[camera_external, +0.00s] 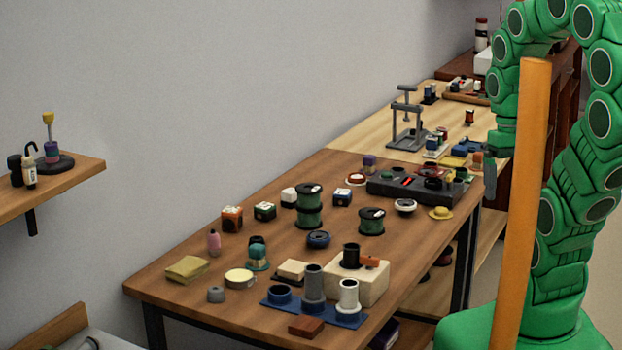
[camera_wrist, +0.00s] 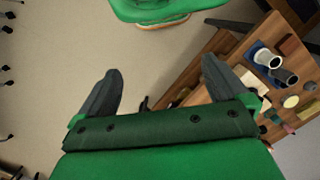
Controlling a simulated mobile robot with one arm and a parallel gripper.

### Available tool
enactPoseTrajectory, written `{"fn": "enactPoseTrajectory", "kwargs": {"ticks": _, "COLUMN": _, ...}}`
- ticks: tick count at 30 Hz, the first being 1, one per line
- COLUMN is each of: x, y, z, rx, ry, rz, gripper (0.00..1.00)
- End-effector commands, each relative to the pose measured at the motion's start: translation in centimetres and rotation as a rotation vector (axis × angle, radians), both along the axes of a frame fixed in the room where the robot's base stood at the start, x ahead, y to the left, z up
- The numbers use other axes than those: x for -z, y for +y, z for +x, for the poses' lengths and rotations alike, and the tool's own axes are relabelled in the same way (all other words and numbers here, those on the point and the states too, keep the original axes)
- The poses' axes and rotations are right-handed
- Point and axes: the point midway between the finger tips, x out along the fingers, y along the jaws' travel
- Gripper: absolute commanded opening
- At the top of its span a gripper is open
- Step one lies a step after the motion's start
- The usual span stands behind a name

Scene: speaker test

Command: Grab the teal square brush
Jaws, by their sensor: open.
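I cannot clearly make out a square brush. The nearest match in colour is a small teal object (camera_external: 258,262) with a dark top, standing upright on the brown table among other small things; its exact shape is too small to tell. My gripper (camera_external: 489,185) is seen from the side above the table's right edge, far right of the teal object and apart from it. In the wrist view my gripper (camera_wrist: 162,85) has its two dark fingers spread wide, with only floor between the tips.
The brown table (camera_external: 180,298) is crowded with spools (camera_external: 309,205), boxes and a blue tray (camera_external: 345,318) with cylinders. A dark grey box (camera_external: 395,190) and a grey press stand (camera_external: 403,125) are farther back. An orange post (camera_external: 523,200) stands in front of my arm.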

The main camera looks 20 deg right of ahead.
Motion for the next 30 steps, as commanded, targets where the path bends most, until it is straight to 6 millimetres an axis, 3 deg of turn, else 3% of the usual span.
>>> {"fn": "enactPoseTrajectory", "kwargs": {"ticks": 1, "x": 0.0, "y": 0.0, "z": 0.0, "rx": 0.000, "ry": 0.000, "rz": 0.000, "gripper": 0.95}}
{"fn": "enactPoseTrajectory", "kwargs": {"ticks": 7, "x": 0.0, "y": 0.0, "z": 0.0, "rx": 0.001, "ry": 0.001, "rz": 0.000, "gripper": 0.67}}
{"fn": "enactPoseTrajectory", "kwargs": {"ticks": 8, "x": 0.0, "y": 0.0, "z": 0.0, "rx": 0.001, "ry": 0.000, "rz": 0.000, "gripper": 0.66}}
{"fn": "enactPoseTrajectory", "kwargs": {"ticks": 20, "x": -0.1, "y": 0.0, "z": 1.0, "rx": -0.053, "ry": 0.011, "rz": -0.011, "gripper": 0.66}}
{"fn": "enactPoseTrajectory", "kwargs": {"ticks": 30, "x": -0.4, "y": 0.7, "z": 7.1, "rx": -0.381, "ry": 0.055, "rz": -0.085, "gripper": 0.66}}
